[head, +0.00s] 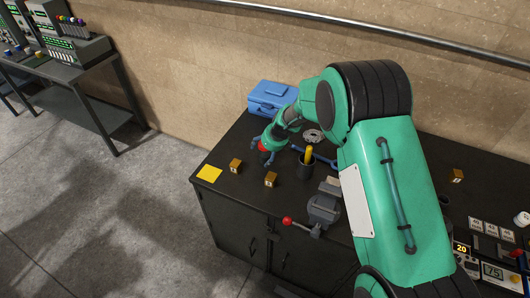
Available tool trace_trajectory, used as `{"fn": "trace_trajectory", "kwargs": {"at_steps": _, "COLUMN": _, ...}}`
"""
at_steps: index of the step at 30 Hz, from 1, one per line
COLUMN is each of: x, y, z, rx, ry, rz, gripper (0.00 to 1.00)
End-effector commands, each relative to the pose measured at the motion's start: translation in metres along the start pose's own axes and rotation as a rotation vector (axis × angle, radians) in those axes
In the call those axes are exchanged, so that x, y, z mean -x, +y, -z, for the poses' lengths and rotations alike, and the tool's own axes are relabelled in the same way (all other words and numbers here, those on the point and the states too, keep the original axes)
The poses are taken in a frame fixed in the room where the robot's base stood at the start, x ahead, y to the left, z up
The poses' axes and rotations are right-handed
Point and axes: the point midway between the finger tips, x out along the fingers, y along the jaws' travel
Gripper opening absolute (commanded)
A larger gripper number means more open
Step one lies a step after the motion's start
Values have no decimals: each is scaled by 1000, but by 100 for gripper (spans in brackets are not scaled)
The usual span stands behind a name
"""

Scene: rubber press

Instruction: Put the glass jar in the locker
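I cannot make out a glass jar in the head view. My gripper (262,156) is small in this view, low over the left part of the dark workbench. Its fingers look spread apart, and I see nothing held between them. A red part shows at the gripper; I cannot tell whether it belongs to it. No separate locker shows. The workbench has dark cabinet doors (238,226) with handles in its front, and they look closed. My green arm hides much of the bench's middle and right.
A blue toolbox (271,97) stands at the back. A yellow square (209,173), small brown boxes (271,179), a dark cup (305,168) with a yellow item and a vise (324,206) with a red knob are on the bench. Control panels (492,270) stand right. The left floor is clear.

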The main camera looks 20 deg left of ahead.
Motion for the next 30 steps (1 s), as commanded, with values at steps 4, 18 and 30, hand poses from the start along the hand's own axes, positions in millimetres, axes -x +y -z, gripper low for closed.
{"fn": "trace_trajectory", "kwargs": {"at_steps": 4, "x": 0, "y": 0, "z": 0, "rx": 0, "ry": 0, "rz": 0, "gripper": 78}}
{"fn": "trace_trajectory", "kwargs": {"at_steps": 18, "x": 24, "y": 0, "z": -2, "rx": 0, "ry": -1, "rz": 1, "gripper": 78}}
{"fn": "trace_trajectory", "kwargs": {"at_steps": 30, "x": 84, "y": 0, "z": -2, "rx": -1, "ry": -2, "rz": 1, "gripper": 78}}
